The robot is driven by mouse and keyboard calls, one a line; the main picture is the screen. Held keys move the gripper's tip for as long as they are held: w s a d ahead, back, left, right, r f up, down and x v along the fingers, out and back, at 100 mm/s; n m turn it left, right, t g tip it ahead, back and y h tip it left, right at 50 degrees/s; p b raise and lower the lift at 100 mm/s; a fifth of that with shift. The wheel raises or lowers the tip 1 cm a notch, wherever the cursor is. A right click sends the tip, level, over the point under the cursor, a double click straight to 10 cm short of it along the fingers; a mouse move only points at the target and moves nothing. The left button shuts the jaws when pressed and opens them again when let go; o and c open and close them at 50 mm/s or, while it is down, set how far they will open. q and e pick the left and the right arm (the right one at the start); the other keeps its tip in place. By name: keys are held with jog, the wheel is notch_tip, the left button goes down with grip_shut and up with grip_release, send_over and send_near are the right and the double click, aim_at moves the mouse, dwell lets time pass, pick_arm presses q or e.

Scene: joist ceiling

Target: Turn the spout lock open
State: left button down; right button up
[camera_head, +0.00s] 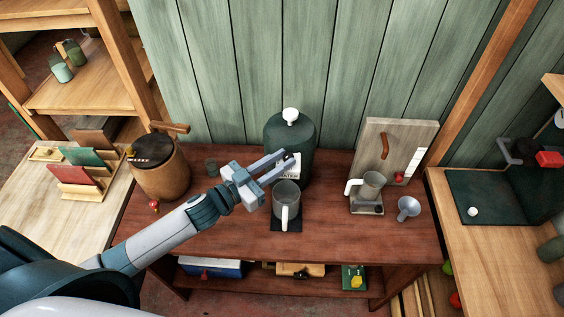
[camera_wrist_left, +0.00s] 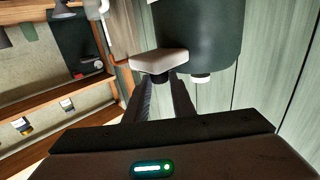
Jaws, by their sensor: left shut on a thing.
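A dark green water dispenser (camera_head: 277,134) with a white knob on top and a white label stands upright at the back of the reddish table. My left gripper (camera_head: 284,160) reaches its front from the left. In the left wrist view the dispenser (camera_wrist_left: 215,35) is close behind the fingers. A pale block on a dark stem, apparently the spout lock (camera_wrist_left: 160,60), shows at my left fingertips (camera_wrist_left: 163,78). The fingers are shut on it; its turn position is unclear. A grey mug (camera_head: 285,204) stands on a dark mat below the gripper. My right gripper is not in view.
A wooden keg (camera_head: 160,172) stands left of the arm. The green plank wall (camera_head: 240,60) is close behind. The table front is bare.

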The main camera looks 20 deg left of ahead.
pick_arm(q)
jog(key=h, duration=0.1)
jog(key=m+g+h, duration=0.1)
jog(key=m+g+h+b, duration=0.1)
jog(key=shift+w+a, duration=0.3)
jog(key=shift+a, duration=0.05)
jog(key=shift+w+a+m+g+h+b, duration=0.15)
jog(key=shift+m+g+h+b, duration=0.4)
jog(key=shift+m+g+h, duration=0.3)
jog(key=shift+w+a+m+g+h+b, duration=0.1)
jog(key=shift+m+g+h+b, duration=0.5)
jog(key=shift+m+g, duration=0.35)
jog(key=shift+g, duration=0.3)
jog(key=c, duration=1.5)
grip_release()
jog(key=shift+r, duration=0.15)
jog(key=shift+a, duration=0.1)
